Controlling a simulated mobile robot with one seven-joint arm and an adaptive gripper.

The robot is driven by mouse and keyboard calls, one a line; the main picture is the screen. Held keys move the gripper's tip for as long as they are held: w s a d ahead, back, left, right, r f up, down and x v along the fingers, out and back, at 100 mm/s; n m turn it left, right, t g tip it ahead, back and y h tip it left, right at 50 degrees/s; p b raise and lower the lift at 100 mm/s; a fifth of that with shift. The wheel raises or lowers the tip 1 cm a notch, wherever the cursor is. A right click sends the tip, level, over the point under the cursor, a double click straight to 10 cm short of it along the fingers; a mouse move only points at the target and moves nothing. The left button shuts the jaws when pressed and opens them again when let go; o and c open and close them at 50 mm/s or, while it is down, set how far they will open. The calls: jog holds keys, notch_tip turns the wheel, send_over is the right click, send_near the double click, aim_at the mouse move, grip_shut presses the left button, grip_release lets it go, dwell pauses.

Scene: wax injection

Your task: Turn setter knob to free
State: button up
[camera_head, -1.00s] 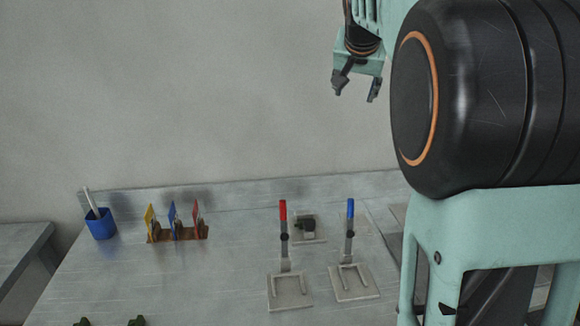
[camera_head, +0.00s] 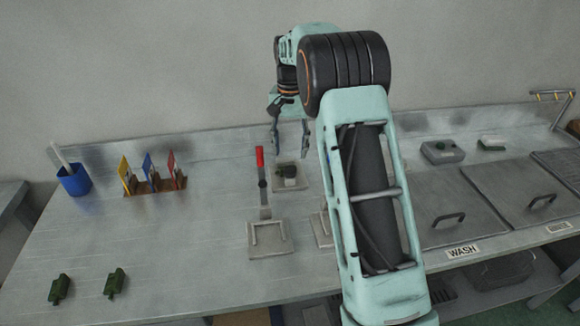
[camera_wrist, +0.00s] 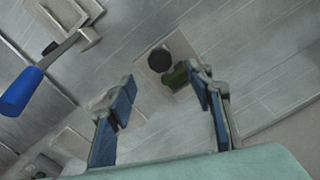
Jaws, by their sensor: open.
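A small pale square plate (camera_head: 290,185) lies on the bench behind the red-handled lever. It carries a dark knob-like fitting (camera_head: 290,171), which I take for the setter knob. In the wrist view the fitting shows as a black disc (camera_wrist: 159,60) beside a green part (camera_wrist: 177,75). Any setting marks are too small to read. My gripper (camera_head: 290,141) is open and empty, pointing down above the plate and apart from it. In the wrist view the fitting lies beyond the fingertips, between them, with the green part close to the right fingertip in the picture.
The red-handled lever (camera_head: 261,175) stands upright in front of the plate. The blue-handled lever (camera_wrist: 25,88) is mostly behind my arm in the head view. Colored cards (camera_head: 148,174) and a blue cup (camera_head: 74,180) stand left. A grey box (camera_head: 442,152) and lidded basins are right.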

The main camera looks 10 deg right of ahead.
aim_at(290, 170)
notch_tip(290, 170, down, 7)
jog(key=shift+f, duration=0.1)
dwell(0.3)
jog(key=c, duration=1.2)
